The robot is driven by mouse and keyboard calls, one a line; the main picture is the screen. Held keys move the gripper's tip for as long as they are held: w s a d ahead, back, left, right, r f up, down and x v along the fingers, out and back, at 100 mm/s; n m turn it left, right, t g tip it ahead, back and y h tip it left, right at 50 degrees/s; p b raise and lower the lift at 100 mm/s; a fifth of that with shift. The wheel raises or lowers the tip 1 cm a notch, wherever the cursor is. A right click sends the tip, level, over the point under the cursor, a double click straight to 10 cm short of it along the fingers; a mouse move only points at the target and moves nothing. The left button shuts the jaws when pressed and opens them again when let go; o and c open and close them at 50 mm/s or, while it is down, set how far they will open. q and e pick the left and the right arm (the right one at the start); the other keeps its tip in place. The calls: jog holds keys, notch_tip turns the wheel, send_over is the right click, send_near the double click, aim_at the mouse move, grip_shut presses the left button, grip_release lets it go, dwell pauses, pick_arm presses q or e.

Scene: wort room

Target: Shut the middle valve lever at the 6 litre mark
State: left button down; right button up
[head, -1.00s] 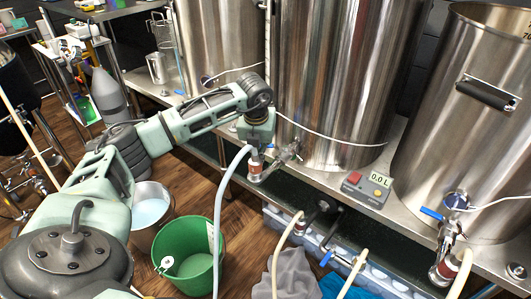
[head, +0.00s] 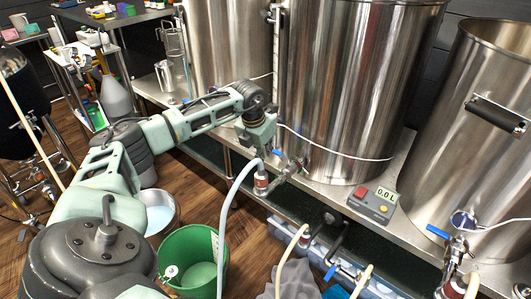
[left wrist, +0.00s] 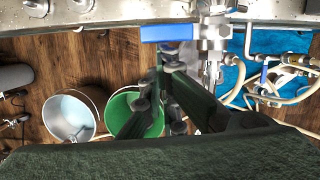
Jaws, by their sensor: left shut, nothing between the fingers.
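The middle kettle (head: 345,95) has a valve (head: 288,166) low on its front. Its blue lever (head: 277,153) also shows large in the left wrist view (left wrist: 168,33), lying left of the metal valve body (left wrist: 212,40), crosswise to it. My left gripper (head: 262,145) is beside the lever, shut and empty. In the left wrist view its fingertips (left wrist: 167,62) are just below the lever; I cannot tell whether they touch it. The red-and-grey meter box (head: 372,204) reads 0.0 L. My right gripper is not in view.
A pale hose (head: 231,215) runs from the valve's fitting towards a green bucket (head: 183,244) on the floor. A metal pot (head: 160,212) stands beside the bucket. Another kettle (head: 478,130) with a blue-levered valve stands at right. Tubing and a crate lie below the bench.

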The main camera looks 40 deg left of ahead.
pick_arm(q)
jog(key=shift+r, duration=0.15)
dwell(0.3)
jog(key=v, duration=1.1)
jog(key=shift+r, duration=0.35)
